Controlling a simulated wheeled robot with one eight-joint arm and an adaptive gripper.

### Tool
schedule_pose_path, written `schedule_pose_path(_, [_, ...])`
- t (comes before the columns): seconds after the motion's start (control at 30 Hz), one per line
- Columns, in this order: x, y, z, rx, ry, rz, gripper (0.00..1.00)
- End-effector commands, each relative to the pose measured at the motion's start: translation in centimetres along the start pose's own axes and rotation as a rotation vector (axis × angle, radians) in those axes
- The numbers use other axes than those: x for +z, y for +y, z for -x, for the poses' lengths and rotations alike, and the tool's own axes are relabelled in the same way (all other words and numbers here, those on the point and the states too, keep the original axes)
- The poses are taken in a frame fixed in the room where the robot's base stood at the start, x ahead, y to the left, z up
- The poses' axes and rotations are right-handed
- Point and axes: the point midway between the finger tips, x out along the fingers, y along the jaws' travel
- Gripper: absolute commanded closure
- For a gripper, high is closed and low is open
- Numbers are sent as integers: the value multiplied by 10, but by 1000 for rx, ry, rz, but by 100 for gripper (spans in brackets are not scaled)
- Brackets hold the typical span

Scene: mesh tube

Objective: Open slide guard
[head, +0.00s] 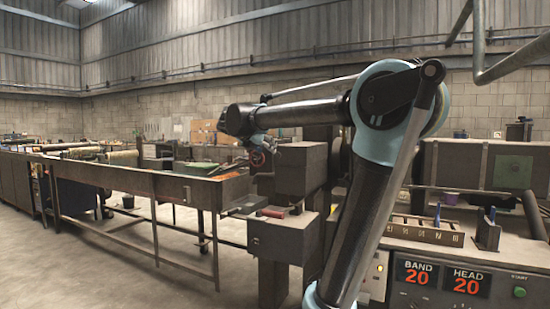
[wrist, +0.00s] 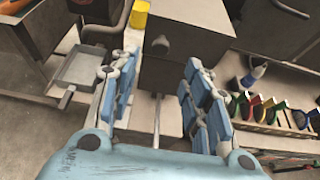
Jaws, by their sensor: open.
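A grey metal box-shaped housing (wrist: 185,70) with a round dark knob (wrist: 160,45) is in the wrist view; I take it to be the slide guard, though no label shows. My gripper (wrist: 160,66) is open, with one blue finger on each side of the view. The knob appears between and beyond the fingertips, and nothing is held. In the head view, dark boxy machine blocks (head: 300,170) stand just right of my gripper (head: 262,150), which is small and partly hidden by its wrist. I cannot tell whether the fingers touch the housing.
A long workbench (head: 140,180) runs left. A control panel (head: 455,285) reads BAND 20 and HEAD 20. A metal tray (wrist: 80,70) and a rack of coloured handles (wrist: 265,110) flank the housing.

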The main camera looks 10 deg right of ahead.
Motion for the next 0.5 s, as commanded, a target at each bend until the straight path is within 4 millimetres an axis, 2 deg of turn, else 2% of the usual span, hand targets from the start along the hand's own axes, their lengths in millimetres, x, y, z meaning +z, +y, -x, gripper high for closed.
schedule_pose_path(0.5, [0,-1,-83,-3,0,-3,56])
